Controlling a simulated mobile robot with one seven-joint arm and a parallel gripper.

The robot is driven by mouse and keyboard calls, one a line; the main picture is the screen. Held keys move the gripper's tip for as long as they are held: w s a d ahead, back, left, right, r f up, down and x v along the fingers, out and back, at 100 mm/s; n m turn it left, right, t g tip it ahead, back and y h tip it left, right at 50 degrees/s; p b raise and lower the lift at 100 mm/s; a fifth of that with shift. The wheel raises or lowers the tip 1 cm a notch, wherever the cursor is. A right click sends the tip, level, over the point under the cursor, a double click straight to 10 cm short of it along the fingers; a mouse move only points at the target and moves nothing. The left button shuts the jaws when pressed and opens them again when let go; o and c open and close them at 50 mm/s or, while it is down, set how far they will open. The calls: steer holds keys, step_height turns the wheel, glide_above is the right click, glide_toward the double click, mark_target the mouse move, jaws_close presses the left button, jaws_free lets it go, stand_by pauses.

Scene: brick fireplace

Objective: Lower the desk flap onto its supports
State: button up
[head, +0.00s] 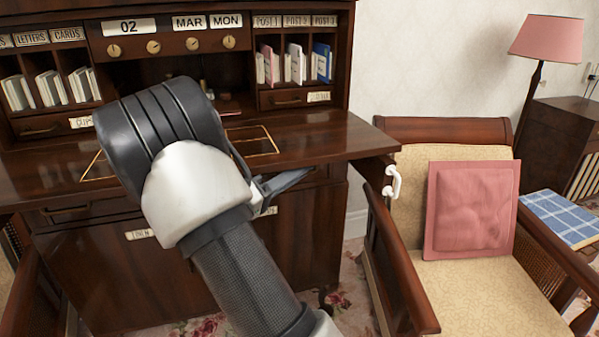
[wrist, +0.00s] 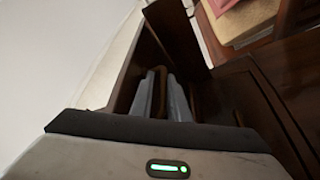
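The dark wood desk flap (head: 325,140) lies out flat or nearly flat from the desk front, with a gold inlaid line on its upper face. A wooden piece (head: 371,172), which looks like the right support, shows below the flap's right corner; I cannot tell whether they touch. A left support cannot be made out. My gripper (head: 285,183) is in front of the flap, and my wrist covers the flap's middle. A dark finger points right near its front edge.
A white handle (head: 393,182) sits between the flap's right end and an armchair (head: 410,290) with a pink cushion (head: 470,208). Pigeonholes with letters (head: 295,62) stand behind the flap. Another chair arm (head: 35,300) is at the lower left.

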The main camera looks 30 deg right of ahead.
steer(key=shift+r, duration=0.15)
steer(key=p+v, duration=0.2)
steer(key=v, duration=1.5)
steer(key=shift+a, duration=0.25)
